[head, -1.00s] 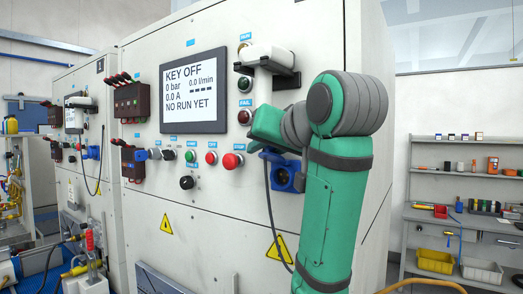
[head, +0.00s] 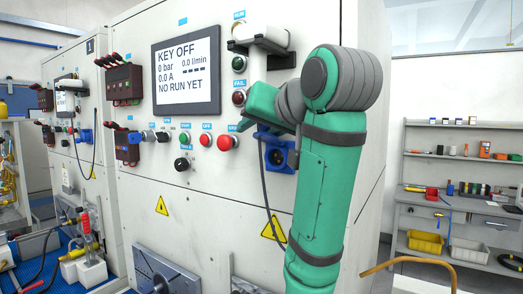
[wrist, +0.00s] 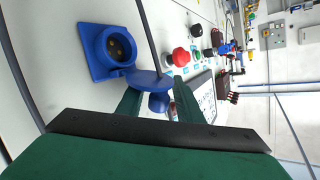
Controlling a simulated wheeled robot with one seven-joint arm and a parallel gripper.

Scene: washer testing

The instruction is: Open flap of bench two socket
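The blue socket (head: 277,157) of the near bench is on the front panel, right of the red buttons. In the wrist view the socket (wrist: 118,46) shows its round opening and inner contacts uncovered. Its blue flap (wrist: 150,82) stands out from the panel beside the opening, at my fingertips. My gripper (wrist: 160,92) has its two green fingers apart, with the flap's edge at or between the tips; I cannot tell whether they touch. In the head view my gripper (head: 245,122) is just above the socket, its tips partly hidden.
A dark cable (head: 267,200) hangs down beside the socket. Red buttons (head: 226,142) sit left of it, and a screen (head: 187,78) is above them. A holder (head: 265,38) juts out above my wrist. A shelf unit (head: 465,190) stands at the right.

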